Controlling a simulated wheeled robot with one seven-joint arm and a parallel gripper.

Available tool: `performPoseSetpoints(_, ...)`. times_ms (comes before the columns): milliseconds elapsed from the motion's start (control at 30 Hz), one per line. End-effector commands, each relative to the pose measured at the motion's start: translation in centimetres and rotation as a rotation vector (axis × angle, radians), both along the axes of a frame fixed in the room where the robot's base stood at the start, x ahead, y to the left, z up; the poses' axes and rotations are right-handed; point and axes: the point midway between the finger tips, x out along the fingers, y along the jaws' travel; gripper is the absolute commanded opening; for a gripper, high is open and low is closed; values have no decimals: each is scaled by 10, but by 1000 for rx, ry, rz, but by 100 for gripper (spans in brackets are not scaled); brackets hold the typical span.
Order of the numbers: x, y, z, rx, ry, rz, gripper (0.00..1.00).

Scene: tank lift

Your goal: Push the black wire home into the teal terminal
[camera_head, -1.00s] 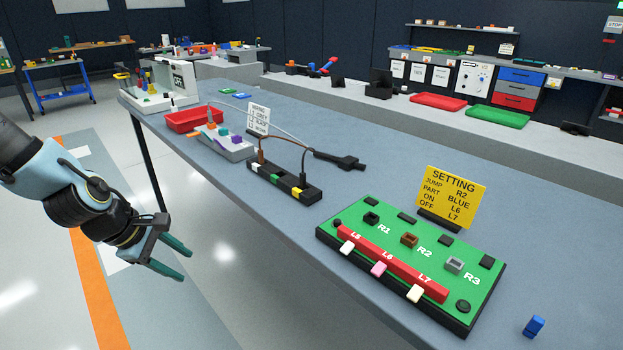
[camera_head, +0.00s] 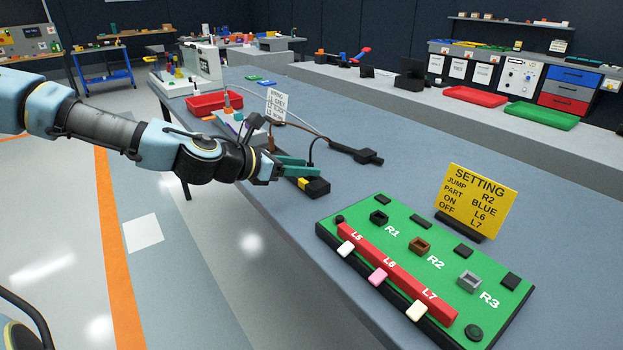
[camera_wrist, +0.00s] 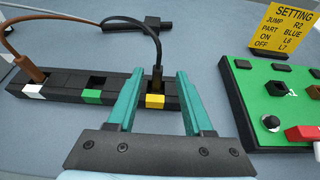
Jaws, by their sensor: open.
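A black terminal block (camera_wrist: 60,88) lies across the wrist view, with white (camera_wrist: 33,91), green (camera_wrist: 92,96) and yellow (camera_wrist: 155,101) tags. I see no teal tag; green is closest. The black wire (camera_wrist: 152,31) arches over and its dark end (camera_wrist: 157,76) stands upright at the yellow-tagged slot; how deep it sits I cannot tell. The green-tagged slot (camera_wrist: 96,82) looks empty. My gripper (camera_wrist: 160,74) is open, its teal fingers on either side of the black wire's end, apart from it. In the head view my gripper (camera_head: 306,168) covers much of the block (camera_head: 318,188).
A brown wire (camera_wrist: 24,57) ends at the white-tagged slot. A green board (camera_head: 372,232) with a red strip is to the right, with a yellow sign (camera_head: 468,200) behind. A dark connector (camera_head: 357,152) lies behind the block. The tabletop between block and board is clear.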

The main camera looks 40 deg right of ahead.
Motion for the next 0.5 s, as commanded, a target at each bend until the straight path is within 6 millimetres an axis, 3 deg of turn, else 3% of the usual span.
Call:
performPoseSetpoints(267, -1, -18, -6, 1, 1, -2, 51)
performPoseSetpoints(500, 0, -48, -21, 1, -2, -2, 51)
